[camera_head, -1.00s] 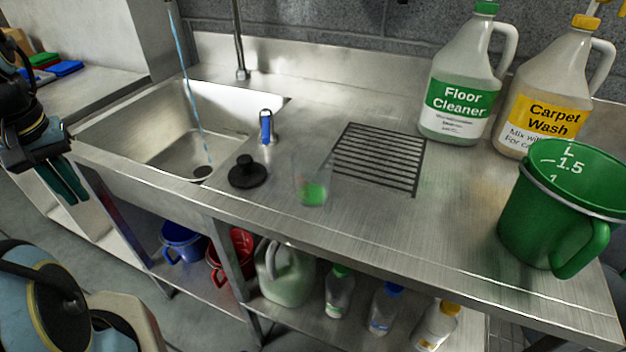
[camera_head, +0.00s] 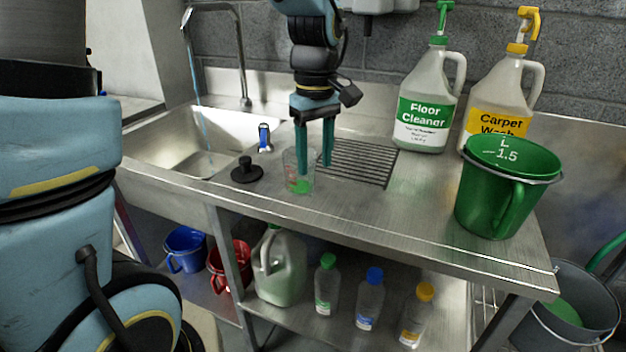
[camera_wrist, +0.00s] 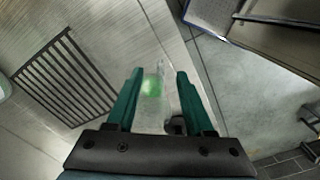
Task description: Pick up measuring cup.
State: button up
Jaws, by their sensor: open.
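A small clear measuring cup (camera_head: 297,184) with green liquid in the bottom stands upright on the steel counter, near its front edge. My gripper (camera_head: 315,166) points down at the cup with its teal fingers apart. In the head view, the left finger overlaps the cup and the right finger is to its right. In the wrist view, the cup (camera_wrist: 152,92) shows between the two open fingers (camera_wrist: 160,73). I cannot tell whether a finger touches it.
A black plug (camera_head: 246,172) and the sink (camera_head: 190,150) are to the left. A drain grate (camera_head: 360,163) lies behind. A green bucket (camera_head: 500,205) and two cleaner jugs (camera_head: 424,110) stand to the right. The counter between cup and bucket is clear.

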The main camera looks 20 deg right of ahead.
aim_at(311, 193)
notch_tip(311, 193, down, 3)
jog(key=shift+f, duration=0.2)
jog(key=shift+w+a+f+p, duration=0.1)
jog(key=shift+w+f+p, duration=0.1)
jog(key=shift+f, duration=0.7)
jog(key=shift+w+a+f+p, duration=0.1)
jog(key=shift+f+p, duration=0.1)
jog(key=shift+f, duration=0.75)
jog(key=shift+w+f+p, duration=0.15)
jog(key=shift+f+p, duration=0.05)
jog(key=shift+f, duration=0.7)
grip_shut()
